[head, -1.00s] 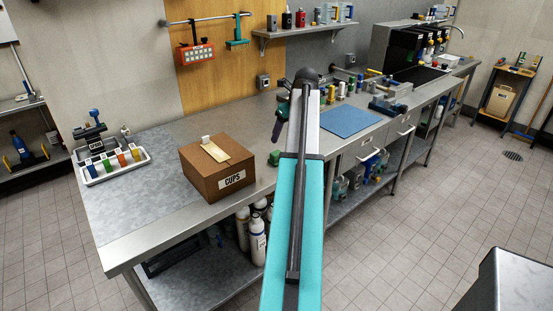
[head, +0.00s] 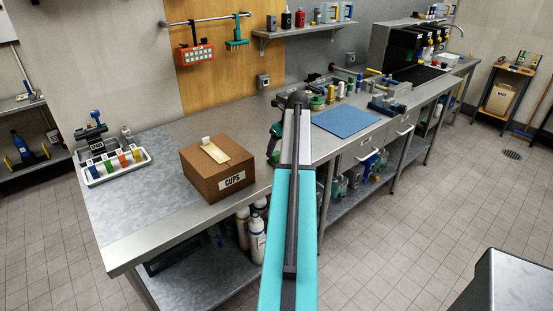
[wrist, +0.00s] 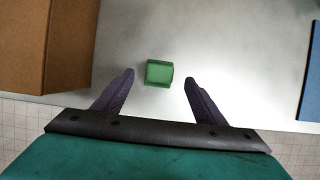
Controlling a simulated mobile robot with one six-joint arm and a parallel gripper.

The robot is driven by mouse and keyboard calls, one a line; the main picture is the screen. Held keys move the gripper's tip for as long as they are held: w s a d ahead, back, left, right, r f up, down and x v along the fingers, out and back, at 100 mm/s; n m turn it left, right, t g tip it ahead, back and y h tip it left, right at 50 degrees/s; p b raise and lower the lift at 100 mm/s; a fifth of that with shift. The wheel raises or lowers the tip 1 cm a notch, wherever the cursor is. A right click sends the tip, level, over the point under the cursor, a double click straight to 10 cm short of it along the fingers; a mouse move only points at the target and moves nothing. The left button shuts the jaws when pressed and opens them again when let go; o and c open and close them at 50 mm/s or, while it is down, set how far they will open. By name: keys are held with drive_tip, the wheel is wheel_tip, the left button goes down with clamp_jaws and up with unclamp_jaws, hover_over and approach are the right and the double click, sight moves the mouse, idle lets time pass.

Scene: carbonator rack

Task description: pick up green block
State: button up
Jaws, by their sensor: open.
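The green block (wrist: 159,73) is a small block on the steel counter. In the wrist view it lies between the tips of my gripper (wrist: 161,79), with bare counter showing on both sides of it. The two dark fingers are spread apart and nothing is held. In the head view my gripper (head: 271,157) hangs over the counter just right of the cups box, and it hides the green block there.
The brown cups box (head: 213,175) stands close on the left, and also shows in the wrist view (wrist: 45,45). A blue mat (head: 346,123) lies to the right. The counter's front edge is near. A tray (head: 91,178) with coloured items sits at far left.

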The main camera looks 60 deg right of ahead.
sight(276, 153)
drive_tip(key=shift+f, duration=0.1)
idle(0.3)
drive_tip(key=shift+p+x, duration=0.7)
drive_tip(key=shift+x, duration=0.3)
drive_tip(key=shift+p+x, duration=0.45)
drive_tip(key=shift+x, duration=1.05)
drive_tip(key=shift+w, duration=0.1)
drive_tip(key=c, duration=1.1)
drive_tip(key=shift+c, duration=0.2)
drive_tip(key=shift+r, duration=0.25)
